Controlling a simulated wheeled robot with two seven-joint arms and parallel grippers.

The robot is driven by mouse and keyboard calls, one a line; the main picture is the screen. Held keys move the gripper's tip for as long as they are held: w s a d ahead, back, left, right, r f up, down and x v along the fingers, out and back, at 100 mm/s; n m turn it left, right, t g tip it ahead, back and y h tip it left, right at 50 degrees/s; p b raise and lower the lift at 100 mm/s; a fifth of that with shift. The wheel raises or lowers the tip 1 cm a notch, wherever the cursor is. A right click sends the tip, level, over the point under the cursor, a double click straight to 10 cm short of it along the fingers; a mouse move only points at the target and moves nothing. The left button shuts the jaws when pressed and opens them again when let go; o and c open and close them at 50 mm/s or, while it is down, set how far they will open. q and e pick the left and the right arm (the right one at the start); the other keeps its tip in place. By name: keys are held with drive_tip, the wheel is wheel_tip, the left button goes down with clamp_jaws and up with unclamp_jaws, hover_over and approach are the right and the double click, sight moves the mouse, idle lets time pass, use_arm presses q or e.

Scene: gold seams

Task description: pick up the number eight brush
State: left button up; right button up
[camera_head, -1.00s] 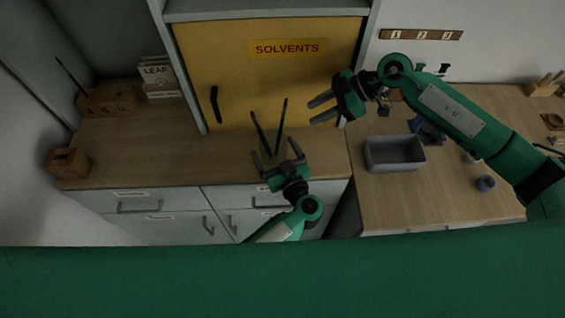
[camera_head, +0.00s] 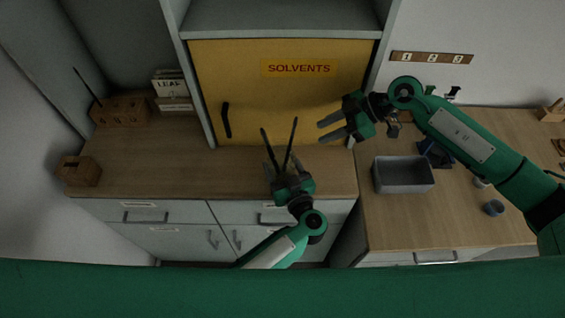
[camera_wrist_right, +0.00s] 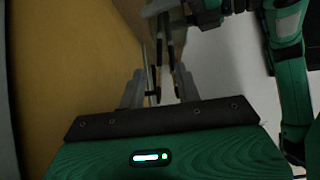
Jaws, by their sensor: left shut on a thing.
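Two thin dark brushes, a left one (camera_head: 268,146) and a right one (camera_head: 291,142), stand tilted in a V in front of the yellow cabinet door. My left gripper (camera_head: 284,167) is at their lower ends, shut on a brush; I cannot tell whether it holds one or both. Their lower ends are hidden by the gripper, and no number is readable on either. My right gripper (camera_head: 330,130) is open and empty, to the right of the brushes. Its spread fingers (camera_wrist_right: 160,90) also show in the right wrist view. Another thin dark stick (camera_head: 88,86) stands in a wooden block at the far left.
The wooden block (camera_head: 122,112), a smaller wooden box (camera_head: 78,171) and a LEAF box (camera_head: 170,84) stand on the left counter. The SOLVENTS cabinet (camera_head: 240,90) is close behind the grippers. A grey tray (camera_head: 404,187) sits on the right counter. The left counter's middle (camera_head: 160,165) is clear.

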sight(294, 130)
drive_tip(key=s+a+r+n+t+h, duration=0.3)
drive_tip(key=a+r+n+t+h, duration=0.35)
drive_tip(key=n, duration=1.05)
drive_tip(key=w+f+g+h, duration=0.1)
drive_tip(key=w+a+f+g+h, duration=0.1)
drive_tip(key=f, duration=0.1)
drive_tip(key=shift+w, duration=0.1)
drive_tip(key=shift+s+x, duration=0.2)
drive_tip(key=shift+x, duration=2.6)
drive_tip(key=shift+a+f, duration=0.1)
drive_tip(key=shift+c, duration=0.2)
clamp_jaws()
